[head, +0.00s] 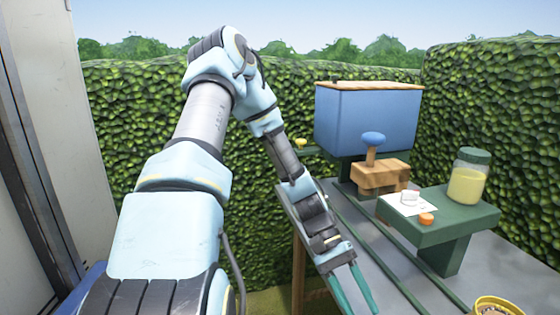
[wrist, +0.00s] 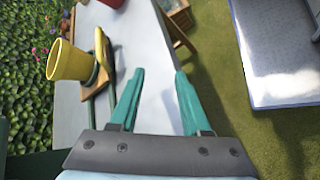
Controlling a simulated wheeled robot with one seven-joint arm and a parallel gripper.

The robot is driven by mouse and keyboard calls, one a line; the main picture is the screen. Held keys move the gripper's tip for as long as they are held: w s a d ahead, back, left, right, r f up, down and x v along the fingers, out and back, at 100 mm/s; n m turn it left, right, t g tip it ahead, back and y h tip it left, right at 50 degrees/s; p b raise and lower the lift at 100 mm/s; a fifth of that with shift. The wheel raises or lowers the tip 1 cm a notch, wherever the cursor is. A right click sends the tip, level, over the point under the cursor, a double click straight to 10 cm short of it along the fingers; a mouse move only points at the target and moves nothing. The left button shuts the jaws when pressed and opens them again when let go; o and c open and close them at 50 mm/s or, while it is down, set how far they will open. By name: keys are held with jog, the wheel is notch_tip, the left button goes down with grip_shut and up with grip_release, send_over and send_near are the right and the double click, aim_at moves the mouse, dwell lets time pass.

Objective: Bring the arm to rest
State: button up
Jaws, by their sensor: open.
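My arm reaches up and then bends down over the left edge of the grey table (head: 385,265) in the head view. My gripper (head: 358,292) points down with its two teal fingers apart and nothing between them. In the wrist view, the open fingers of my gripper (wrist: 157,95) stand above the table's edge, with the table surface (wrist: 120,50) on one side and the grassy ground on the other.
A green stand (head: 445,225) carries a jar (head: 467,180) and an orange lid (head: 426,219). Behind are a wooden block (head: 378,177) and a blue box (head: 365,120). A yellow pot (wrist: 67,62) shows left in the wrist view. Hedges (head: 480,90) enclose the place.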

jog(key=w+a+r+n+t+y, duration=0.1)
jog(key=w+a+r+t, duration=0.2)
jog(key=a, duration=0.4)
jog(key=w+a+r+n+t+y, duration=0.1)
jog(key=w+a+r+t+y, duration=0.1)
jog(key=a, duration=0.6)
jog(key=w+a+r+n+t+y, duration=0.1)
jog(key=w+a+r+t, duration=0.3)
jog(key=a+r+t, duration=0.2)
jog(key=shift+w+a+r+y, duration=0.4)
jog(key=shift+a+r, duration=0.4)
jog(key=shift+a, duration=0.3)
